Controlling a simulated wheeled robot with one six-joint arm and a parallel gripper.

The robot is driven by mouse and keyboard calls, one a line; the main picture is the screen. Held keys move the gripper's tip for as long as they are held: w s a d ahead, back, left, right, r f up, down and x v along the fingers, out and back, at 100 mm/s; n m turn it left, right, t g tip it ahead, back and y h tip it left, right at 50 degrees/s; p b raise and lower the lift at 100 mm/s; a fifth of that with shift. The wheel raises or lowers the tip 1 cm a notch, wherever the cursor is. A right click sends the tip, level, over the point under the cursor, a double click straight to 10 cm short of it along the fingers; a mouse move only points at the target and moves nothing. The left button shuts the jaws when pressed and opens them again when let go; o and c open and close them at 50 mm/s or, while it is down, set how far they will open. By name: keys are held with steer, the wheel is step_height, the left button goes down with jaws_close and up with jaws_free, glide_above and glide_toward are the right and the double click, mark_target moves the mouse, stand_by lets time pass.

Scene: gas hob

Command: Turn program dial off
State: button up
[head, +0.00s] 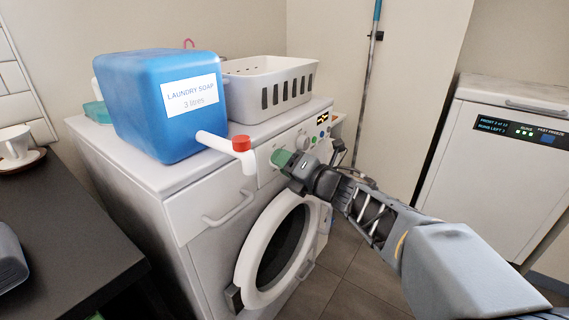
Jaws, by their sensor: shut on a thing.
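The washing machine (190,215) stands in the middle of the head view, with its control panel along the upper front. A green round piece (281,157), which looks like the program dial, is at the panel's left part. My gripper (291,162) reaches in from the right and is shut on it. The dial's pointer and markings are mostly hidden by the jaws. A pale round knob (302,140) and a small lit display (323,117) are further right on the panel.
A blue laundry soap container (150,105) stands on top, its white spout and red tap (241,143) jutting out close left of my gripper. A white basket (270,85) is behind. The round door (245,265) is below my arm. A white freezer (515,150) stands right.

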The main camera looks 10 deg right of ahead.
steer(key=o, duration=0.9)
steer(key=shift+d, duration=0.1)
steer(key=shift+p+v, duration=2)
steer(key=shift+v, duration=4.85)
